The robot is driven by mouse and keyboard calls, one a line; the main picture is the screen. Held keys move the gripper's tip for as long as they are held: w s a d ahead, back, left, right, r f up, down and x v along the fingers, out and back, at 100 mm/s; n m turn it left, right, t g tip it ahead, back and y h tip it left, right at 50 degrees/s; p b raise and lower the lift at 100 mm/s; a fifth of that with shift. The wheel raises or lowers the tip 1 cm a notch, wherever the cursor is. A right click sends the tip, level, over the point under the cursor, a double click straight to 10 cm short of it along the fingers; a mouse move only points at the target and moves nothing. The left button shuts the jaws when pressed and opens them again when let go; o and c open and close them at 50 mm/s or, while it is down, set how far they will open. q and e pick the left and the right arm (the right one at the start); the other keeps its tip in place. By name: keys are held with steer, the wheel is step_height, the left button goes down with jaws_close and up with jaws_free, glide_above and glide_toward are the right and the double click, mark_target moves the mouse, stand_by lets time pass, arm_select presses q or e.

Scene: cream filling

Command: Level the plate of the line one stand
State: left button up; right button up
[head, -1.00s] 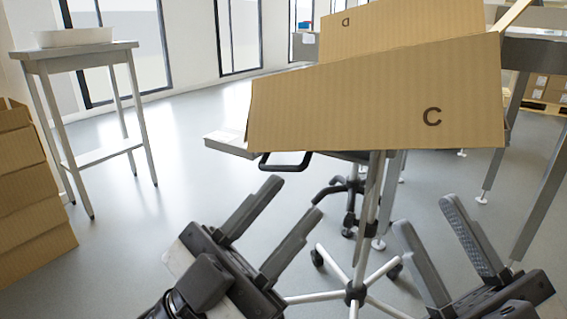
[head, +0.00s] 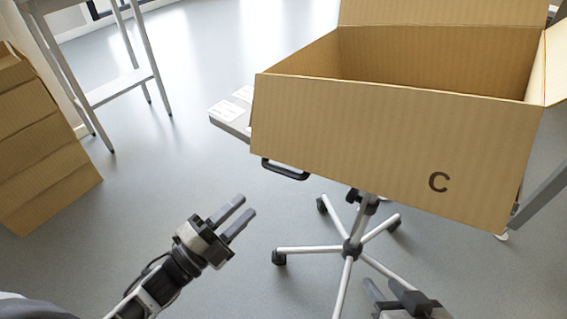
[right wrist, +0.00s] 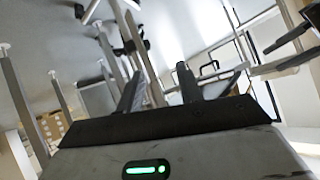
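The stand (head: 352,248) has a star-shaped wheeled base under a big open cardboard box marked C (head: 385,140). A grey plate edge (head: 231,122) with white labels sticks out left of the box, and a black handle (head: 285,169) hangs below. Most of the plate is hidden by the box, so I cannot tell its tilt well. My left gripper (head: 240,219) is open and empty, left of the stand and below the handle. My right gripper (head: 375,289) is partly cut off at the bottom edge; in the right wrist view its fingers (right wrist: 160,88) are apart and empty.
Stacked cardboard boxes (head: 45,150) stand at the left. A grey metal table frame (head: 118,85) is at the upper left. A grey leg (head: 540,195) is at the right edge. The floor between the left boxes and the stand is clear.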

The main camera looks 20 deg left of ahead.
mark_target(282, 168)
arm_select(q)
steer(key=b+x, duration=0.1)
steer(key=x, duration=1.1)
steer(key=shift+w, duration=0.15)
arm_select(e)
steer(key=shift+w+a+r+t, duration=0.2)
steer(key=shift+r+t, duration=0.1)
steer(key=shift+r, duration=0.1)
